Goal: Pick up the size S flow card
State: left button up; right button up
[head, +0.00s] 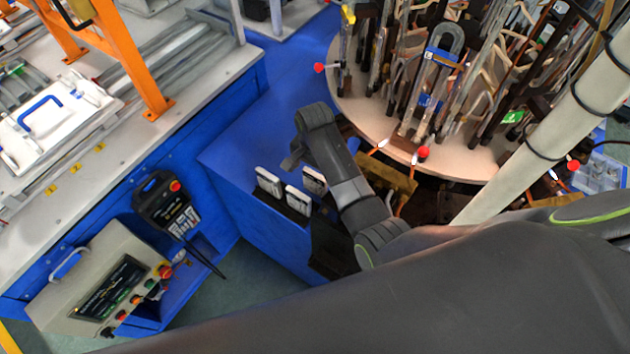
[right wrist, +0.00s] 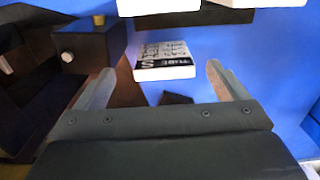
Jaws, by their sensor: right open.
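The size S flow card (right wrist: 165,68) is a white block with black print reading "TUBE" and "S" in the right wrist view. It shows between and beyond the two fingertips of my right gripper (right wrist: 160,72), which is open with nothing held. In the head view, a white card (head: 315,181) close beside my right arm appears to be this one; its lettering is too small to read. My right gripper (head: 292,160) shows small and dark just above the cards. My left gripper is not in view.
Two other white cards (head: 269,182) (head: 299,200) stand in dark holders on the blue surface (head: 235,150). A round rack (head: 470,160) crowded with tubes and tools is at upper right. A control box (head: 100,285) and a black handheld device (head: 165,210) are at left.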

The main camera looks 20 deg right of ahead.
aim_at(315, 174)
jog(key=shift+w+d+f, duration=0.1)
jog(key=shift+w+f, duration=0.1)
jog(key=shift+f, duration=0.25)
jog(key=f, duration=0.2)
jog(key=f+p, duration=0.1)
jog(key=shift+w+d+f, duration=0.15)
jog(key=shift+w+f, duration=0.1)
jog(key=shift+f, duration=0.5)
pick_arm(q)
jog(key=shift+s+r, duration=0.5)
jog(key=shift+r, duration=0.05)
pick_arm(e)
jog(key=shift+c, duration=0.3)
jog(key=c, duration=1)
